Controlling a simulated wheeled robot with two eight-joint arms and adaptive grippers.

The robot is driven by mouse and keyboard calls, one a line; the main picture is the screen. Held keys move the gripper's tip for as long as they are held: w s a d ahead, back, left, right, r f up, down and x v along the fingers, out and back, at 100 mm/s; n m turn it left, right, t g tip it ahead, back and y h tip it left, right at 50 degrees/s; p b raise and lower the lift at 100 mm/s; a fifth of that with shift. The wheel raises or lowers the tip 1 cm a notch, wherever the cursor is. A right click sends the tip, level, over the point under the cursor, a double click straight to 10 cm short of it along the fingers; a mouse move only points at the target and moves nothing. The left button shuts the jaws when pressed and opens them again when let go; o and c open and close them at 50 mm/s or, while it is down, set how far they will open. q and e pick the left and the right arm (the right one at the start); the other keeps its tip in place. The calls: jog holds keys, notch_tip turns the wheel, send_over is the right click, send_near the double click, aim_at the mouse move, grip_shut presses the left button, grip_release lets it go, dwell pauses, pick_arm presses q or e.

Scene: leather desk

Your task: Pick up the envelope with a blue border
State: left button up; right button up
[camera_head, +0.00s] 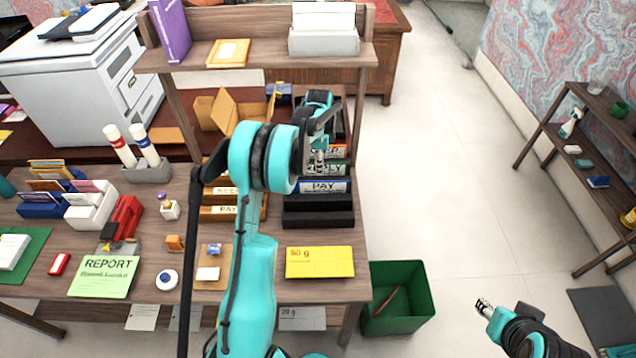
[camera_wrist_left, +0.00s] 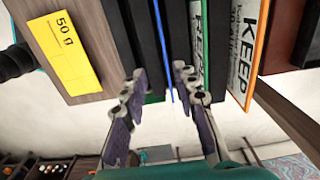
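The envelope with a blue border (camera_head: 325,187), marked PAY, stands in a black sorter (camera_head: 318,217) on the desk's right side. In the left wrist view its blue edge (camera_wrist_left: 163,45) shows as a thin line. My left gripper (camera_head: 318,163) is above the sorter. In the left wrist view its fingers (camera_wrist_left: 161,78) are open, one on each side of the blue edge, with visible gaps. Green-bordered REPLY (camera_wrist_left: 199,45) and orange-bordered KEEP (camera_wrist_left: 245,45) envelopes stand beside it. My right gripper (camera_head: 484,306) is low at the right, away from the desk; its finger opening is too small to tell.
A yellow 50 g envelope (camera_head: 320,262) lies in front of the sorter. A second wooden sorter (camera_head: 220,213) stands to the left, partly behind my arm. A shelf (camera_head: 258,55) rises behind. A green bin (camera_head: 398,300) stands on the floor.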

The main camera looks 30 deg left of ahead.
pick_arm(q)
jog(key=b, duration=0.1)
send_over(318, 190)
notch_tip(318, 190, down, 9)
jog(key=shift+w+a+r, duration=0.1)
jog(key=shift+w+r, duration=0.05)
jog(key=shift+r, duration=0.1)
grip_shut()
